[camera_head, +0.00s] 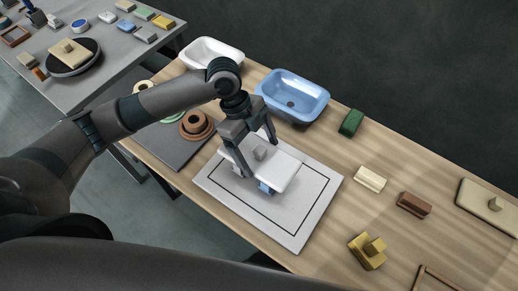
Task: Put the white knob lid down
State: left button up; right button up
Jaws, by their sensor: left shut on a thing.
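The white knob lid (283,172) is a flat white slab with a grey knob on top. It is over the middle of a light grey mat (298,237) with a black outline. My left gripper (258,154) comes down from above, with its fingers either side of the knob, shut on it. Small blue pieces (266,188) show under the lid's near edge; most of what is beneath is hidden. I cannot tell whether the lid rests on them or hangs just above. My right gripper is not in view.
A white basin (211,50) and a blue basin (296,91) stand behind the mat. To the right are a green block (351,122), cream block (370,178), brown block (414,204) and yellow knobbed piece (367,252). Brown rings (197,125) lie left. Bare wood separates the blocks.

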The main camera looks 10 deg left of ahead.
pick_arm(q)
jog(key=shift+f, duration=0.5)
jog(key=o, duration=1.7)
jog(key=shift+r, duration=0.4)
jog(key=shift+b+v, duration=1.9)
jog(key=shift+v, duration=4.25)
jog(key=shift+s, duration=0.1)
